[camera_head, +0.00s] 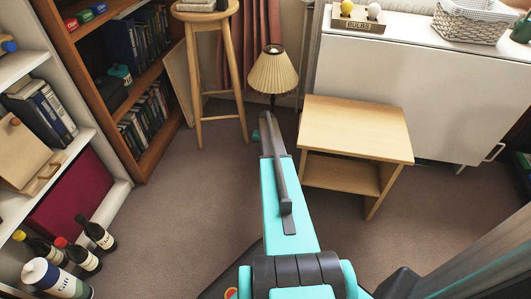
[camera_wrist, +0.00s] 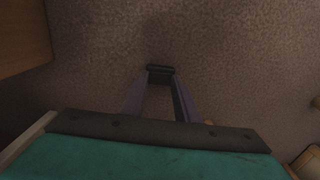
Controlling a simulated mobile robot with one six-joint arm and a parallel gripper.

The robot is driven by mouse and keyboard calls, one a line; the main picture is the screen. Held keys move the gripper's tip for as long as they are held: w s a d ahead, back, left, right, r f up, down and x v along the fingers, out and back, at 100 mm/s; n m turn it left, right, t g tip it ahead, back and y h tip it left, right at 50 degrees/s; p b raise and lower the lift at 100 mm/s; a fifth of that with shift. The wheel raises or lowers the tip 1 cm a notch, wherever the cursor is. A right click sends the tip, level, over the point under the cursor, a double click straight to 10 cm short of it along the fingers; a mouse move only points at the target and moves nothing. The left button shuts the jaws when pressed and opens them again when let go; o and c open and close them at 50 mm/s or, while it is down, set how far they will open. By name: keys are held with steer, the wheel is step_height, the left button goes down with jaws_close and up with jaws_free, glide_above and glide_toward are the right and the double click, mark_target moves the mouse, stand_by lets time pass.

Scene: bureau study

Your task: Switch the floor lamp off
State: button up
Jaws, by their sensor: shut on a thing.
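The floor lamp (camera_head: 273,74) stands beyond my arm in the head view, with a pleated cream shade and a dark stem below it. I cannot tell from the shade whether it is lit. My arm reaches out low towards the lamp, and hides the lamp's lower part and my gripper's tips in that view. In the wrist view my gripper (camera_wrist: 160,72) has its two fingers converging on a small dark thing at their tips, over the carpet. I cannot make out whether this is a part of the lamp.
A light wooden side table (camera_head: 355,125) stands just right of my arm. A wooden stool (camera_head: 193,75) is left of the lamp, next to a bookcase (camera_head: 160,165). Bottles (camera_head: 97,232) stand at the lower left. A white cabinet (camera_head: 400,75) is behind. Carpet is clear left of my arm.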

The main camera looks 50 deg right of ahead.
steer(key=shift+s, duration=0.15)
stand_by(0.3)
steer(key=o, duration=1)
steer(key=shift+o, duration=0.2)
steer(key=shift+p, duration=0.3)
steer(key=shift+r, duration=0.55)
step_height(320, 180, up, 13)
steer(key=p, duration=0.4)
steer(key=shift+w+f, duration=0.15)
steer(key=shift+w, duration=0.05)
steer(key=shift+a, duration=0.1)
